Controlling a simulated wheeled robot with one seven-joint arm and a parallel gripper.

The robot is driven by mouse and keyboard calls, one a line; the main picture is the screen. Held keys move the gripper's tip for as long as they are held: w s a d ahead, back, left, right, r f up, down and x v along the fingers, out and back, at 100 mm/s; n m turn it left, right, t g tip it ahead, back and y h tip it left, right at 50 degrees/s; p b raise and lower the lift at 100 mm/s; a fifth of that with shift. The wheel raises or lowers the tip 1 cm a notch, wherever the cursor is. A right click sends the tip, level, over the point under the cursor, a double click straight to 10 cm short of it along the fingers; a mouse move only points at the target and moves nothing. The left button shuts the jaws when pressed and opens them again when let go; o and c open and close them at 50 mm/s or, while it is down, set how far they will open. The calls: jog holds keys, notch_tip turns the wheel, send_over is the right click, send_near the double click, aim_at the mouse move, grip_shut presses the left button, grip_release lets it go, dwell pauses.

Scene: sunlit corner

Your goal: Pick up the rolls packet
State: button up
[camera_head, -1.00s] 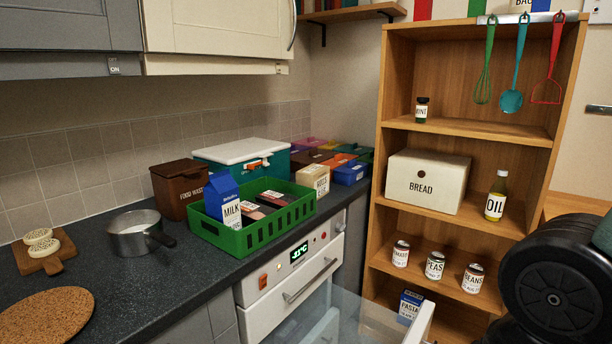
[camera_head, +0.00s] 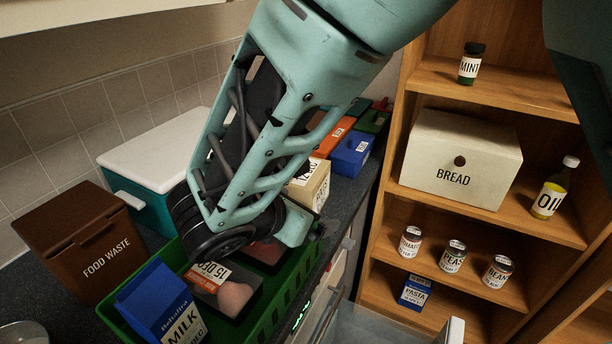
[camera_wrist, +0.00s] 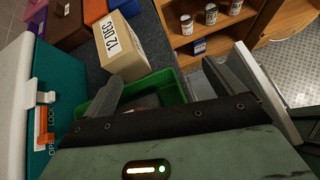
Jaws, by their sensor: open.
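The rolls packet is a cream box (camera_head: 309,184) standing on the dark worktop just past the far end of the green crate (camera_head: 262,331). My arm partly hides it in the head view. In the wrist view the packet (camera_wrist: 120,46) shows its top with a "12 DEC" label. My gripper (camera_wrist: 162,88) is open, with its two grey fingers spread apart over the crate's far end. The packet lies ahead of the fingers, nearer the left one, and I see no grip on it.
The crate holds a blue milk carton (camera_head: 164,306) and meat packs (camera_head: 226,288). A brown food waste bin (camera_head: 84,240) and a teal cool box with white lid (camera_head: 158,150) stand left. Coloured boxes (camera_head: 350,154) stand behind the packet. A wooden shelf unit (camera_head: 475,92) is at right.

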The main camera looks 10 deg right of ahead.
jog(key=w+a+r+n+t+p, duration=0.1)
jog(key=w+a+r+n+t, duration=0.15)
jog(key=a, duration=0.25)
jog(key=n+t+p, duration=0.1)
jog(key=p, duration=0.3)
send_near(302, 178)
jog(key=shift+y, duration=0.3)
jog(key=x, duration=0.5)
jog(key=shift+d+r, duration=0.35)
jog(key=shift+r, duration=0.05)
jog(key=shift+f+p+x, duration=0.2)
jog(key=shift+p+x, duration=0.5)
jog(key=shift+x, duration=0.7)
jog(key=shift+f+p+x, duration=0.15)
jog(key=shift+p+x, duration=0.5)
jog(key=shift+x, duration=0.8)
jog(key=shift+s+a, duration=0.1)
jog(key=shift+a, duration=0.05)
jog(key=c, duration=1.5)
jog(key=shift+c, duration=0.5)
jog(key=shift+r, duration=0.2)
